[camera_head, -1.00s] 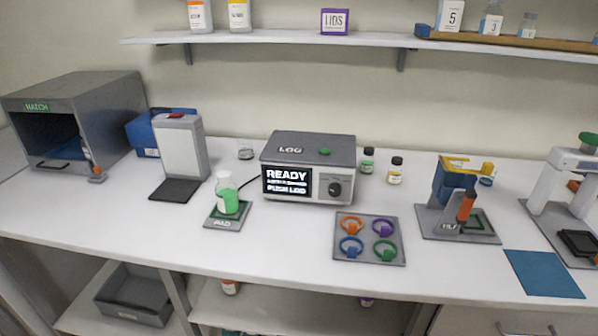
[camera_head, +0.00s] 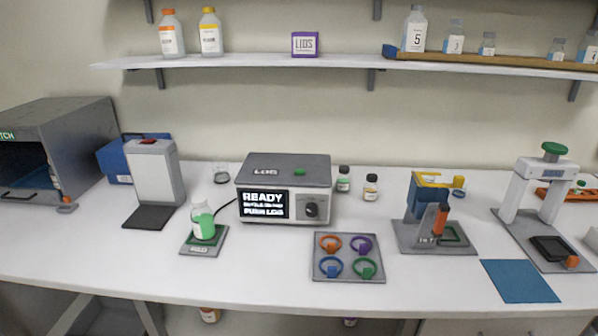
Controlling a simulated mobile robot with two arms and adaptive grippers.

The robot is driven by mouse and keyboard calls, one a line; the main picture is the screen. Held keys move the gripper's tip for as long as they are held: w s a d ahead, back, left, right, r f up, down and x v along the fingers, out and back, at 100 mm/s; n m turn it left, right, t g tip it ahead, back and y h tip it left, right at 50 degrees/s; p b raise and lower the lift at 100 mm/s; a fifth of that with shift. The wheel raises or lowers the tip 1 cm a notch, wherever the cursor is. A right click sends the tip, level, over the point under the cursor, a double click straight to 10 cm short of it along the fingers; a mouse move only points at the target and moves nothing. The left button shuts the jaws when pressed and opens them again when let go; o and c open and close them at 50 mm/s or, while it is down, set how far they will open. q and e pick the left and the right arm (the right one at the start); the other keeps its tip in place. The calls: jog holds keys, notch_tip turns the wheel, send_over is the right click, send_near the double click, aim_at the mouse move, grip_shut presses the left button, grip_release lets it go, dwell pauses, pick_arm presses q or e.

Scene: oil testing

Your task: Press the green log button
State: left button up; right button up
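The green log button (camera_head: 299,171) sits on the top right of a grey and white box-shaped log device (camera_head: 283,200) at the middle of the bench. The word LOG is printed on its top, left of the button. Its black screen (camera_head: 263,205) reads READY, with a line ending in PUSH LOG. A dark knob (camera_head: 311,209) is to the right of the screen. Neither of my grippers shows in the head view.
A bottle with green liquid (camera_head: 203,222) stands on a small pad (camera_head: 205,249) left of the device. A tray with coloured rings (camera_head: 317,277) lies in front. Two small bottles stand right of the device. A shelf (camera_head: 330,63) runs above. Bare bench lies at front left.

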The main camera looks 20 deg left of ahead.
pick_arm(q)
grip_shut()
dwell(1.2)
